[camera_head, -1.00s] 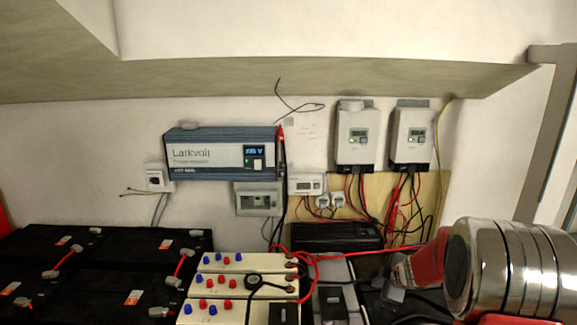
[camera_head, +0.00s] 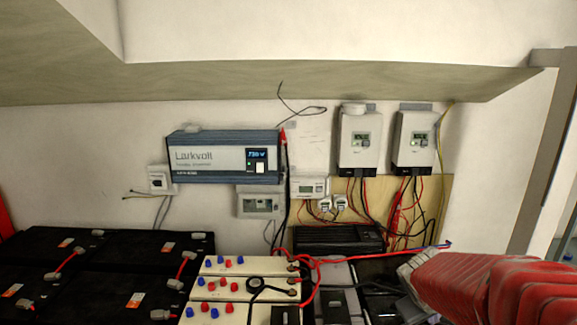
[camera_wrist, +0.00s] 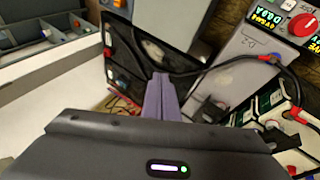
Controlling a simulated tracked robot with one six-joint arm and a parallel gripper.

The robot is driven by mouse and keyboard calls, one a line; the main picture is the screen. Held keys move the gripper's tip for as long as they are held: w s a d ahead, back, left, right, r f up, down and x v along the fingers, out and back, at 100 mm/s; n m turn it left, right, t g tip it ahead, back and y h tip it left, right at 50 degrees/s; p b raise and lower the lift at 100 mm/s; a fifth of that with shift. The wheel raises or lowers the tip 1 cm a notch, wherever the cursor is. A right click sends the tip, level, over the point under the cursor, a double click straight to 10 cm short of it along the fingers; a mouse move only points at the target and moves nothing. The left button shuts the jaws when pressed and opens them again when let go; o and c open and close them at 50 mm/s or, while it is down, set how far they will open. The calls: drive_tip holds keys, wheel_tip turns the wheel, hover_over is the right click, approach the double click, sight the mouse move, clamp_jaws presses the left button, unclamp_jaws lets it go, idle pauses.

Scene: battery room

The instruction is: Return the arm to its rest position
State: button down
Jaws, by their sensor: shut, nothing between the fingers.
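My gripper (camera_wrist: 160,78) shows in the wrist view as two purple-grey fingers pressed together, with nothing between them. They point up the picture toward a black battery-like block with a cable. In the head view my red ribbed arm (camera_head: 500,285) reaches in from the lower right. A grey part shows at its left end, by the dark equipment and cables. The fingers cannot be made out clearly in that view.
Black batteries (camera_head: 110,265) fill the lower left. Cream cell blocks (camera_head: 225,290) stand at the centre front. A red cable (camera_head: 370,253) runs close to my arm. An inverter (camera_head: 225,157) and two controllers (camera_head: 360,140) hang on the wall. Several loose wires hang below them.

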drive_tip(key=s+a+r+m+y, duration=0.1)
drive_tip(key=s+a+r, duration=0.3)
drive_tip(key=s+a, duration=0.4)
drive_tip(key=s+a+r+m+t+y, duration=0.1)
drive_tip(key=s+a+r+y, duration=0.2)
drive_tip(key=s+a, duration=0.6)
drive_tip(key=shift+s+r+y, duration=0.4)
drive_tip(key=shift+s+y, duration=0.1)
drive_tip(key=shift+s, duration=0.35)
drive_tip(key=shift+a, duration=0.1)
